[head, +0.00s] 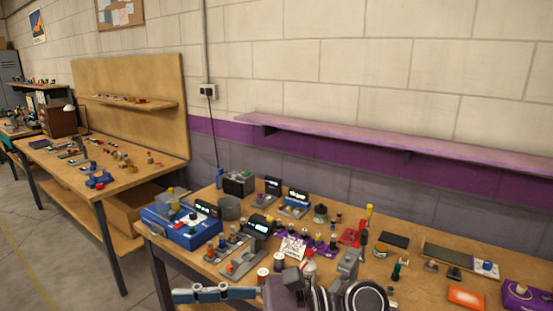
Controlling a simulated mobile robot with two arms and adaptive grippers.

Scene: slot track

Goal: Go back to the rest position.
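Dark grey arm parts of mine (287,292) show at the bottom edge, with a black round joint (366,298) beside them. I cannot tell which arm they belong to. I see no gripper holding anything.
A blue case (184,229) stands at the bench's left end. Small bottles, tools and black boxes crowd the middle. A purple shelf (400,143) runs along the wall. Open floor (45,250) lies left.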

